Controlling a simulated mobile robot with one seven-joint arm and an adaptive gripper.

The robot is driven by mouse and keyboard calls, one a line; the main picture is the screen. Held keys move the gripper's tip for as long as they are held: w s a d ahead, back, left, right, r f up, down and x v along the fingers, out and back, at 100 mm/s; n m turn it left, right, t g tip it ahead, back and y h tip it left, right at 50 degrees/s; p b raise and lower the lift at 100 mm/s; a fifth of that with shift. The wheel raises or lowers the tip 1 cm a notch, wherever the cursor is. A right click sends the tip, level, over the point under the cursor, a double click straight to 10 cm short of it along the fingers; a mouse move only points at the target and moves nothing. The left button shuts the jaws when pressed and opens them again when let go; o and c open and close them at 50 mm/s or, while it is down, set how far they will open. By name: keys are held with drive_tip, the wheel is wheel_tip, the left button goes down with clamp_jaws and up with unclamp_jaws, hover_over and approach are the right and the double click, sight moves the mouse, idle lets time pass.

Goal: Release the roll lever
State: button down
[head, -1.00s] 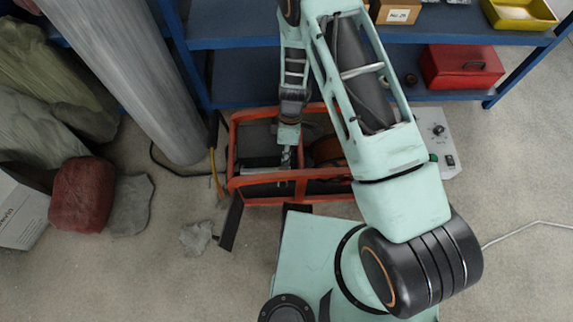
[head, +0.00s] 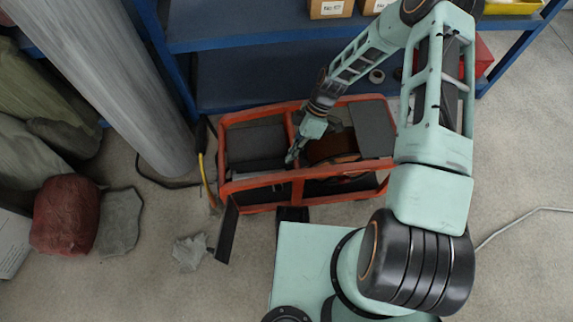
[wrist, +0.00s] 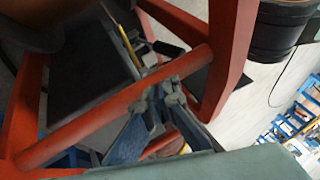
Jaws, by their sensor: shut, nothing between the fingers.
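The orange-framed machine (head: 232,188) stands on the floor below the shelf, with dark panels and an orange-brown round part (head: 332,148) inside. My gripper (head: 291,157) is shut and empty, pointing down into the frame near its middle upright. In the wrist view my gripper (wrist: 166,92) has its fingertips together beside an orange bar (wrist: 120,105); I cannot tell whether they touch it. A black grip (wrist: 168,48) and a thin yellow rod (wrist: 130,48) show beyond the bar. The yellow rod also shows at the machine's left (head: 203,168). I cannot tell for certain which part is the roll lever.
A blue shelf (head: 250,88) stands close behind the machine, and a thick grey column (head: 120,80) to its left. A red sack (head: 65,215) and grey rubble lie at the left. Bare floor is free at the right.

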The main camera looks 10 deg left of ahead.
sight(278, 188)
drive_tip(key=b+x, duration=0.2)
drive_tip(key=x, duration=0.7)
drive_tip(key=shift+s+d, duration=0.1)
drive_tip(key=shift+s+d, duration=0.15)
drive_tip(key=shift+s, duration=0.45)
